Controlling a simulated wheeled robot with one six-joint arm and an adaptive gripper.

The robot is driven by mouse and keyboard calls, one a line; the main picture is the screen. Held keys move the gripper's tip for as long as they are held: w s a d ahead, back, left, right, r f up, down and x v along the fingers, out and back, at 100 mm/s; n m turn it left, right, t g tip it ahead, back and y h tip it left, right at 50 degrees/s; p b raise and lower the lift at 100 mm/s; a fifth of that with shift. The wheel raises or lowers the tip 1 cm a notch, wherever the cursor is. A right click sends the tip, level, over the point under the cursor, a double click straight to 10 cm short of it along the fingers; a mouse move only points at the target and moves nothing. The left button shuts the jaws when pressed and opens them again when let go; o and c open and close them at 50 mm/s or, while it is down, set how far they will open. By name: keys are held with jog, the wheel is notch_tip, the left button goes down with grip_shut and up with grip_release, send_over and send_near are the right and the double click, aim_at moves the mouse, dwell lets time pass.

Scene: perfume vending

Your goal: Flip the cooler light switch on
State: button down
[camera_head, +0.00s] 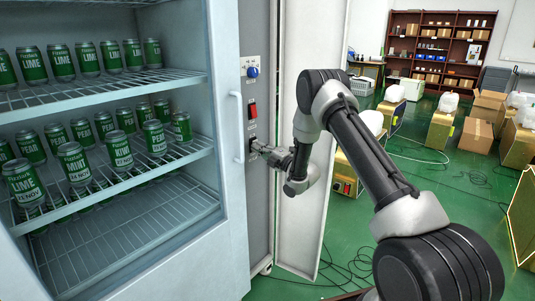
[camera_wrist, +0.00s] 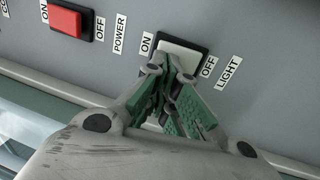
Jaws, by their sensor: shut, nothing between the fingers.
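The light switch (camera_wrist: 182,46) is a white rocker in a black frame on the grey control panel, with an ON label at its left end and OFF and LIGHT labels at its right. My gripper (camera_wrist: 174,62) is shut and empty, its fingertips at the lower edge of the rocker near its middle. They hide part of the switch. I cannot tell whether they touch it or which way it is tilted. In the head view my gripper (camera_head: 259,147) reaches the lowest switch on the panel, mostly covering it.
A red power switch (camera_wrist: 68,22) sits left of the light switch in the wrist view. In the head view a red switch (camera_head: 252,109) and a blue knob (camera_head: 253,71) are above my gripper. The cooler handle (camera_head: 238,125) is close on the left; an open white door (camera_head: 312,190) stands right.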

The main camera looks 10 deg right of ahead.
jog(key=shift+w+a, duration=0.25)
jog(key=shift+w, duration=0.05)
jog(key=shift+r, duration=0.1)
jog(key=shift+w+a+r+g+h, duration=0.2)
jog(key=shift+w+g+h, duration=0.1)
jog(key=shift+g, duration=0.1)
jog(key=shift+f, duration=0.1)
jog(key=shift+s+d, duration=0.1)
